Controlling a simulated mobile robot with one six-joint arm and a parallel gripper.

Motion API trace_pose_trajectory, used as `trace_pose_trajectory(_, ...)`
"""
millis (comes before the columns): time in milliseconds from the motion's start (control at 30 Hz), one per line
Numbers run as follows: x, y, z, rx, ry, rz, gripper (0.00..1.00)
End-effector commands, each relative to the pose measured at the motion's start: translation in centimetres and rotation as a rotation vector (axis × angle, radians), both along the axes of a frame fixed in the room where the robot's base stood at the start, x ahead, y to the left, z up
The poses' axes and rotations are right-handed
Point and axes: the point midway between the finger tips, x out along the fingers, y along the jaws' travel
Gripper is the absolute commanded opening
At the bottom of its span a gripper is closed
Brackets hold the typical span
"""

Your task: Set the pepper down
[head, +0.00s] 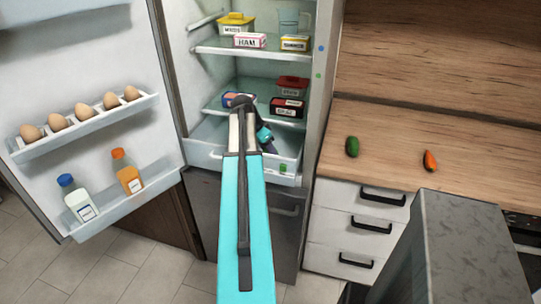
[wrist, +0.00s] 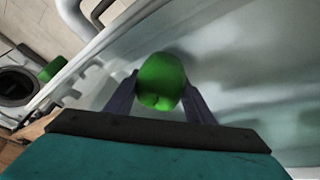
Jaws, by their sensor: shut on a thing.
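The green pepper (wrist: 160,82) is between the two dark fingers of my gripper (wrist: 159,84) in the wrist view, and the gripper is shut on it. Pale, smooth drawer surfaces lie around and beneath it. In the head view my gripper (head: 268,147) points down into the clear fridge drawer (head: 204,156), below the lowest shelf. A small green patch (head: 283,169) shows at the drawer's front; I cannot tell whether it is the held pepper. Whether the pepper touches the drawer's floor is unclear.
The fridge door (head: 80,85) stands open at the left with several eggs and two bottles. Boxes and tubs stand on the shelves (head: 262,52) above. A dark green vegetable (head: 352,146) and a carrot (head: 429,160) lie on the wooden counter (head: 390,128) at the right.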

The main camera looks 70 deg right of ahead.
Motion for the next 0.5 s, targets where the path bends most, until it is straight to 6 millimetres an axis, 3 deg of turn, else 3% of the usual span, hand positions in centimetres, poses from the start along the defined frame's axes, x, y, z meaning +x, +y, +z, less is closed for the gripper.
trace_pose_trajectory(33,-0.01,-0.01,-0.04,0.0,0.0,0.0,0.53)
trace_pose_trajectory(133,-0.02,-0.01,-0.02,0.0,0.0,0.0,0.67)
trace_pose_trajectory(500,-0.06,-0.02,0.19,0.0,0.0,-0.001,0.67)
